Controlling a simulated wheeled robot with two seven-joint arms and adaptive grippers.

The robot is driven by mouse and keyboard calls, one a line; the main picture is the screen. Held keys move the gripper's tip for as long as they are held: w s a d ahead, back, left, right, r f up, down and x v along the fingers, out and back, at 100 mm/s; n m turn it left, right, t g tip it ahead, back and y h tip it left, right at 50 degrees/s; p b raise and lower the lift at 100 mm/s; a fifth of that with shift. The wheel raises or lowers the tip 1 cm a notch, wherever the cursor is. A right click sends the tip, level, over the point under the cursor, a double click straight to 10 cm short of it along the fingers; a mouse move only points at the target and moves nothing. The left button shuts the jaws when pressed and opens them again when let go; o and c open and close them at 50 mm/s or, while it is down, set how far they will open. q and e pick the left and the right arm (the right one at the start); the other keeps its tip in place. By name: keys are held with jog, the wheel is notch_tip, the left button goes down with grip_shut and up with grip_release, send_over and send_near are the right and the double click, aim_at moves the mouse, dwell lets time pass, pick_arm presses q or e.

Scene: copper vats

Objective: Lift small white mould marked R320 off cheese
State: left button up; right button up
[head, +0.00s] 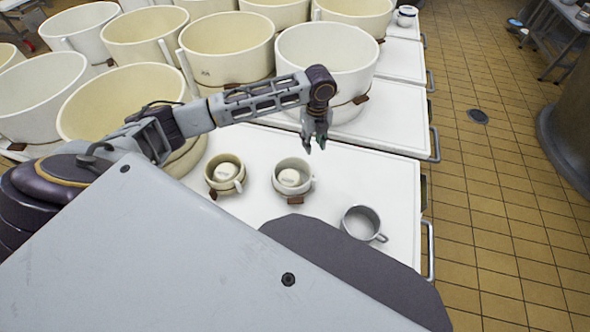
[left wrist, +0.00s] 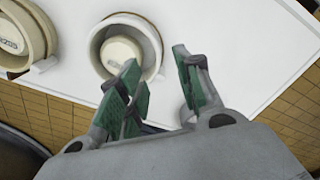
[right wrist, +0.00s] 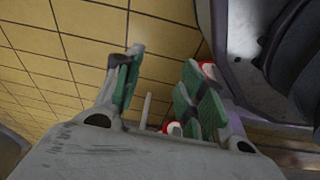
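The small white mould (head: 305,184) stands on a white table, with a pale round cheese (head: 290,177) inside and a brown tag below. A cream mould (head: 212,180) with a similar round piece stands to its left. Both also show in the left wrist view, the white mould (left wrist: 154,50) near the centre and the cream one (left wrist: 46,28) at left. Lettering shows on the cream one's inner piece, too small to read surely; no R320 is readable on the white one. My left gripper (head: 318,143) is open and empty, above and beyond the white mould. My right gripper (right wrist: 158,85) is open and empty over floor.
A grey metal cup (head: 361,222) with a handle stands right of the moulds. Large cream and white vats, such as one white vat (head: 327,58), crowd the tables behind.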

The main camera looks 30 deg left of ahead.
aim_at(310, 166)
dwell(0.3)
pick_arm(q)
notch_tip(310, 166, down, 9)
jog(key=b, duration=0.1)
jog(key=shift+r+b, duration=0.2)
jog(key=shift+b, duration=0.15)
pick_arm(e)
jog(key=shift+w+a+r, duration=0.3)
jog(key=shift+r, duration=0.4)
jog(key=shift+w+a+r, duration=0.3)
jog(key=shift+a+r, duration=0.05)
jog(key=shift+r, duration=0.35)
jog(key=shift+w+a+r, duration=0.3)
jog(key=shift+r, duration=0.4)
pick_arm(q)
jog(key=shift+s, duration=0.1)
jog(key=shift+f, duration=0.1)
